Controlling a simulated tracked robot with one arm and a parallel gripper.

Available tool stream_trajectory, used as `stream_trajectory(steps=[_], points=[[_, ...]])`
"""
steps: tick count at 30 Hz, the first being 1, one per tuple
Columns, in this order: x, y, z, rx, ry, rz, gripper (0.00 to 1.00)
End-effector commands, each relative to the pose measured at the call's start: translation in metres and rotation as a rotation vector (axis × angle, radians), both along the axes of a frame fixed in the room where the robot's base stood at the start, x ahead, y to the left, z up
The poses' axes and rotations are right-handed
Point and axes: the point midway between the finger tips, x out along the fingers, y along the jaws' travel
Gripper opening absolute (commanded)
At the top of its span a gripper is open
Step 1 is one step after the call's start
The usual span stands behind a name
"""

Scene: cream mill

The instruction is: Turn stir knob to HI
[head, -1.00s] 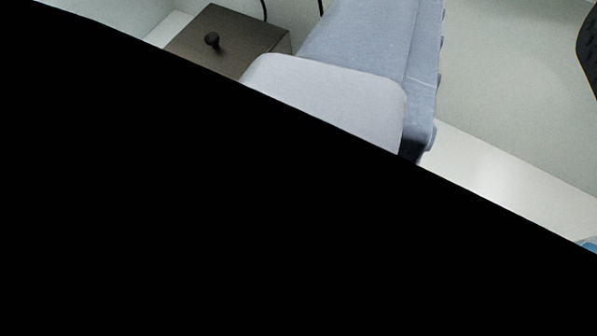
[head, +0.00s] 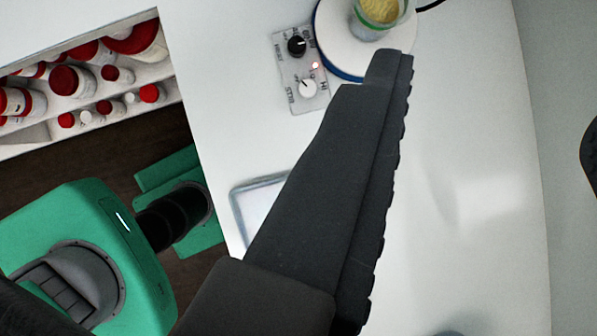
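The stir knob (head: 307,88) is a small white dial on a grey control panel (head: 291,72), beside the STIR lettering. HI is printed to its right. A short dark mark on the knob seems to point up and left, away from HI, but it is small. A black knob (head: 297,45) sits above it, with a lit red light between them. A dark grey toothed finger of my gripper (head: 390,62) reaches up past the panel's right side, its tip over the plate's edge. No contact with the knob shows. The gripper's opening cannot be judged.
A round white plate (head: 340,38) holds a glass beaker (head: 382,14) with yellow contents. A tray (head: 240,200) is partly hidden behind my finger. Shelves at left hold several red-capped jars (head: 70,80). The white counter (head: 470,130) is mostly clear at right.

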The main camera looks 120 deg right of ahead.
Motion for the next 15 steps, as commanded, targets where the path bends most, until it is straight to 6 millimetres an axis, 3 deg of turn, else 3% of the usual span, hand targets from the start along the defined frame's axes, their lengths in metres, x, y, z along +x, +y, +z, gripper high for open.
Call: stream_trajectory(steps=[3, 9, 12, 15], points=[[0.013, 0.011, -0.067, -0.078, 0.117, 0.207, 0.46], [0.01, 0.017, -0.159, -0.16, 0.266, 0.507, 0.46], [0.004, 0.017, -0.19, -0.176, 0.316, 0.607, 0.46], [0.0, 0.016, -0.206, -0.182, 0.341, 0.668, 0.46]])
